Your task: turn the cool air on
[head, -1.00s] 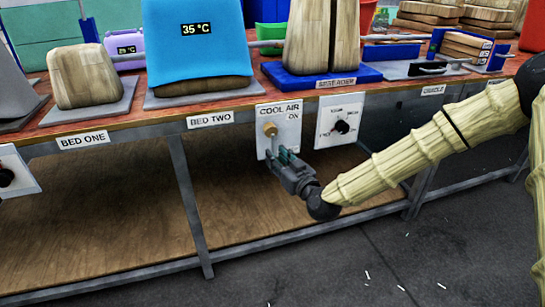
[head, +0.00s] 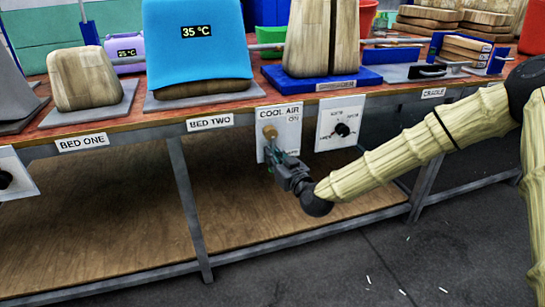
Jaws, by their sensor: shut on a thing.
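The COOL AIR panel (head: 291,116) is a white plate on the front edge of the bench, with ON printed at its upper right. A brass-coloured valve knob (head: 270,132) sits at its left side. My gripper (head: 271,151) reaches up from below right. Its fingers are shut on the lower part of the cool air valve, just under the brass knob. The fingers cover the part they hold, so its exact shape and angle are hidden.
A second white panel with a black dial (head: 342,129) hangs close on the right. Above are a blue cover (head: 200,65) reading 35 °C and a wooden block on a blue tray (head: 320,79). A table leg (head: 190,210) stands left of my gripper. The lower shelf (head: 100,230) is bare.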

